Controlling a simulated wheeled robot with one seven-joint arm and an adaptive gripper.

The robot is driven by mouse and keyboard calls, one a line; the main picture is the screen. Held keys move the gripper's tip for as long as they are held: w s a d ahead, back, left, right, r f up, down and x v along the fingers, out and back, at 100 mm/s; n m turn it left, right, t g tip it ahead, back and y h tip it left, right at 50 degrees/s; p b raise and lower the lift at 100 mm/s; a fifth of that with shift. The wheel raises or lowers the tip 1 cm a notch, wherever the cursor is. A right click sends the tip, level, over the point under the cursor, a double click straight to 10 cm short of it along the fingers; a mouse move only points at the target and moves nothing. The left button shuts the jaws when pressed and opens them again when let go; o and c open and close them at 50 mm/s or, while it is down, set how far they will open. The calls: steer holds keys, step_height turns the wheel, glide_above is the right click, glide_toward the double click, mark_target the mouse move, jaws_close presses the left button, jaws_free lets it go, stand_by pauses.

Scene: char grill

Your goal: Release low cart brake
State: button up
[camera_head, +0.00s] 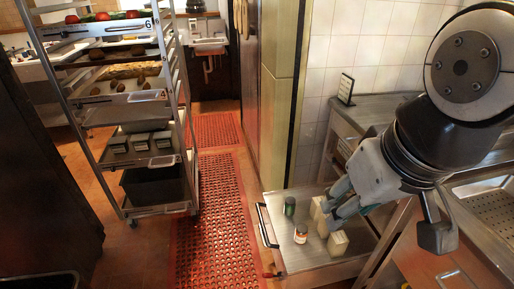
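The low cart (296,260) stands at lower centre right, with a flat metal top and a dark handle (267,226) at its left end. A dark green container (289,206), a jar with an orange label (300,233) and pale blocky containers (338,243) stand on it. My gripper (334,203) reaches in from the right, above the cart's top and close to the pale containers. Its fingers point down and left and partly cover them. I cannot tell whether it touches or holds one. I cannot make out a brake; the cart's wheels are hidden.
A tall wheeled rack (186,100) with several loaded shelves stands at left. A perforated red mat (210,215) runs along the open aisle. A steel counter (375,105) lies behind my arm, with a small framed sign (346,88). A sink (208,42) is at the back.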

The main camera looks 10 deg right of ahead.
steer(key=shift+m+y, duration=0.3)
steer(key=shift+m, duration=0.1)
steer(key=w+f+b, duration=0.1)
steer(key=w+f, duration=0.1)
steer(key=w, duration=0.1)
steer(key=shift+w+a+f+b, duration=0.15)
steer(key=shift+w+a+b, duration=0.05)
steer(key=shift+a+b, duration=0.2)
jaws_close()
steer(key=w+a+f+m+g+y+b, duration=0.25)
steer(key=w+f+m+b, duration=0.85)
steer(key=w+f, duration=1.5)
steer(key=w+d+f+m+g+h+b, duration=0.1)
steer(key=f+b, duration=0.6)
steer(key=f, duration=1.4)
steer(key=w+d+f+m+g+h+b, duration=0.1)
steer(key=w+d+f+m+h+b, duration=0.2)
steer(key=f, duration=1.9)
steer(key=w+d+m+b, duration=0.1)
steer(key=m+b, duration=0.1)
steer(key=b, duration=0.2)
steer(key=shift+w+d+f+b, duration=0.3)
steer(key=shift+w+d+b, duration=0.05)
steer(key=shift+b, duration=0.05)
